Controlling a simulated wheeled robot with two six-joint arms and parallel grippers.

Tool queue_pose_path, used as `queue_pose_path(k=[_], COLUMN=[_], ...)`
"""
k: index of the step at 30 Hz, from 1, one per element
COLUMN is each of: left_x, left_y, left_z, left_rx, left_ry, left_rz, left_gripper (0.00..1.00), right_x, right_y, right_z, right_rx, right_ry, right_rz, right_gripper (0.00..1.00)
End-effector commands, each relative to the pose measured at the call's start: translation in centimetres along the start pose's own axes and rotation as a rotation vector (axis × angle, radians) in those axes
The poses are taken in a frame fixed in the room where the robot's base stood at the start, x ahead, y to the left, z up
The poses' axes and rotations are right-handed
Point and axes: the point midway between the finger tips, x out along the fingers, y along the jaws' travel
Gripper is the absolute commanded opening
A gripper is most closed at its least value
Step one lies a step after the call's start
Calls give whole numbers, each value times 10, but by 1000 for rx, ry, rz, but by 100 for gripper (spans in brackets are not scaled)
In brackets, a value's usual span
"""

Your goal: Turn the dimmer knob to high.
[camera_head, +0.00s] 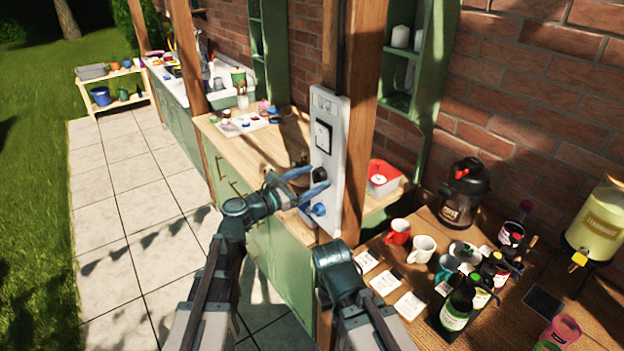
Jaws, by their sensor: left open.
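A white control panel (343,120) is fixed upright to a wooden post. A small round black knob (319,174), which looks like the dimmer knob, sits on it below a black rocker switch (322,137). My left gripper (315,178) is open, with one blue finger above the knob and the other below it. It is at or just in front of the knob; I cannot tell whether the fingers touch it. The knob's markings are too small to read. A blue round piece (319,209) shows lower on the panel. My right arm comes in below the panel, but its gripper is not visible.
A wooden counter (270,150) with a white tray (240,125) lies behind the panel. On the right table stand a red mug (398,232), a white mug (422,249), bottles (457,305) and a black urn (463,195). The paved floor at left is clear.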

Motion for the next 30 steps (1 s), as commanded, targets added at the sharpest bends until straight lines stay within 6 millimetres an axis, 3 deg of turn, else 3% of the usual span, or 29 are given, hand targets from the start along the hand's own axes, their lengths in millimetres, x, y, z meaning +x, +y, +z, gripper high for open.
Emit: queue_pose_path(k=[1, 12, 14, 23, 30], left_x=[0, 0, 0, 0, 0], left_y=[0, 0, 0, 0, 0], left_z=[0, 0, 0, 0, -1], left_rx=[0, 0, 0, 41, 193], left_ry=[0, 0, 0, -3, -14], left_rz=[0, 0, 0, 1, 3], left_gripper=[75, 8, 0, 0, 0], right_x=[0, 0, 0, 1, 4], right_y=[0, 0, 0, 0, 0], right_z=[0, 0, 0, 0, 0], right_rx=[0, 0, 0, 0, 0], right_ry=[0, 0, 0, 0, 0], right_rz=[0, 0, 0, 0, 0], right_gripper=[0, 0, 0, 0, 0])
